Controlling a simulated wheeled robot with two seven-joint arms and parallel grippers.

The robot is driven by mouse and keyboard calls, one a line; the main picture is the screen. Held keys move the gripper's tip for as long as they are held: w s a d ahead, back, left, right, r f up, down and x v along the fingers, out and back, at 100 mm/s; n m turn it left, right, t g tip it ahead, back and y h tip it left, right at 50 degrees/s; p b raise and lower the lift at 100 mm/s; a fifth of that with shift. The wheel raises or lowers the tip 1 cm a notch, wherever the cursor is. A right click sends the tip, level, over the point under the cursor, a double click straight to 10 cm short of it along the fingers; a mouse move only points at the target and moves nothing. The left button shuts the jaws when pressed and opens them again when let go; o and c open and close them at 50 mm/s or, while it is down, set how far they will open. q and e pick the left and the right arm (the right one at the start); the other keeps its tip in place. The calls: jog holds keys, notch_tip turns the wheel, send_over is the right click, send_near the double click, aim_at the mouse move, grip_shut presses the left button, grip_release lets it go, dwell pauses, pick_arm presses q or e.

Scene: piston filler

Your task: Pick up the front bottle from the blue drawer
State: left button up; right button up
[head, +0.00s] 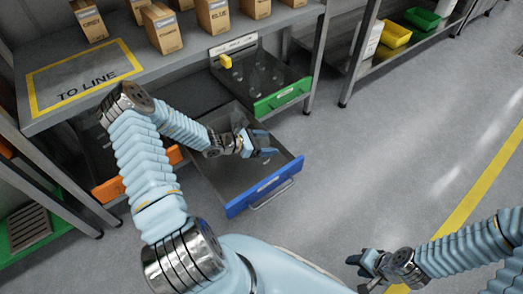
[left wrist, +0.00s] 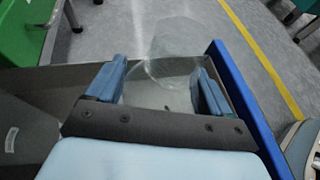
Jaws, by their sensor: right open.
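The blue-fronted drawer (head: 264,187) is pulled out below the shelf, and its blue edge (left wrist: 240,95) also shows in the left wrist view. My left gripper (head: 266,143) is inside the drawer's outline, near its front right part. In the left wrist view a clear bottle (left wrist: 172,50) shows between and beyond the spread fingers of my left gripper (left wrist: 160,85). The bottle is so transparent that I cannot tell whether the fingers touch it. In the head view the bottle is not clearly visible. My right gripper (head: 364,263) is open and empty over the floor.
A green-fronted drawer (head: 282,96) with clear bottles stands open behind the blue one. An orange-fronted drawer (head: 122,185) is at the left. Cardboard boxes (head: 163,28) stand on the shelf above. The floor (head: 390,150) to the right is clear.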

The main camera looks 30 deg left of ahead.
pick_arm(q)
jog(key=c, duration=0.7)
jog(key=shift+o, duration=0.2)
